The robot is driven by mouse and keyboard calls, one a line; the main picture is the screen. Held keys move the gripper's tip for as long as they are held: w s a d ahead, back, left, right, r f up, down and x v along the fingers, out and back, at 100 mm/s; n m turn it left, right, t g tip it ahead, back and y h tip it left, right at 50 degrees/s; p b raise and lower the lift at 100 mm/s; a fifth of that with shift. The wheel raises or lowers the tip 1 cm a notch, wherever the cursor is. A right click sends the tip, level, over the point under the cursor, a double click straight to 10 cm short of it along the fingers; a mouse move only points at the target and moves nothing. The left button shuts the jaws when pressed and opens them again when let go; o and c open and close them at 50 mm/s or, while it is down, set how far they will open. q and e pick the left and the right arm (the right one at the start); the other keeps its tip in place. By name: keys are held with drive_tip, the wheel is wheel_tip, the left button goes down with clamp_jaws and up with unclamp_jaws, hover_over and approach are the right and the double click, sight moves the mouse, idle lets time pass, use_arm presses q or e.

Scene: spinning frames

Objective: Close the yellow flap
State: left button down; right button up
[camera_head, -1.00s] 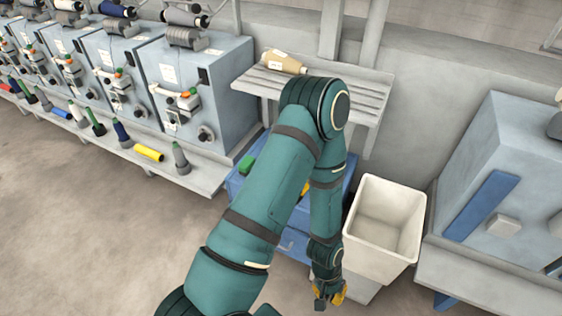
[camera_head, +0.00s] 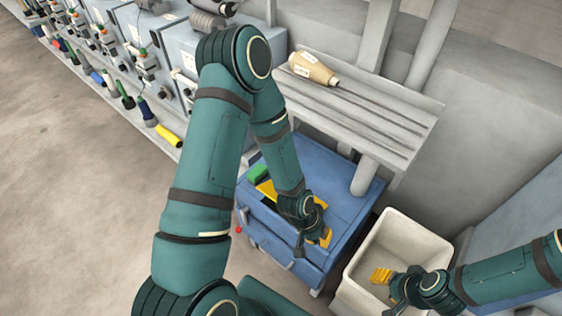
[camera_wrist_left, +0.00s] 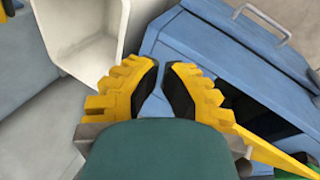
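The yellow flap (camera_head: 266,190) shows as a thin strip by a dark opening in the top of the blue cabinet (camera_head: 330,175), partly hidden by my left arm. In the left wrist view the flap (camera_wrist_left: 275,155) is at the lower right, beside the dark opening (camera_wrist_left: 262,118). My left gripper (camera_head: 326,238) is over the right part of the cabinet, apart from the flap. In the wrist view its fingers nearly meet at the tips, with nothing between them. My right gripper (camera_head: 382,275) is over the white bin; its finger gap cannot be made out.
The white bin (camera_head: 362,277) stands right of the cabinet. A green object (camera_head: 258,172) is by the flap. Spinning machines line the upper left; the floor at left is clear.

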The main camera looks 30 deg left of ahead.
use_arm(q)
drive_tip(key=w+a+r+m+g+y+p, duration=0.1)
drive_tip(key=w+a+r+y+p, duration=0.1)
drive_tip(key=w+a+r+p, duration=0.5)
drive_tip(key=w+a+r+m+y+p, duration=0.2)
drive_tip(key=w+a+r+p, duration=0.25)
drive_tip(key=a, duration=0.45)
wheel_tip(320, 180, down, 9)
drive_tip(key=shift+d+f+b, duration=0.1)
drive_tip(key=shift+d+b, duration=0.05)
drive_tip(key=shift+b, duration=0.2)
use_arm(e)
wheel_tip(320, 180, up, 13)
drive_tip(key=shift+d, duration=0.2)
drive_tip(key=shift+w+f, duration=0.1)
drive_tip(key=shift+f, duration=0.05)
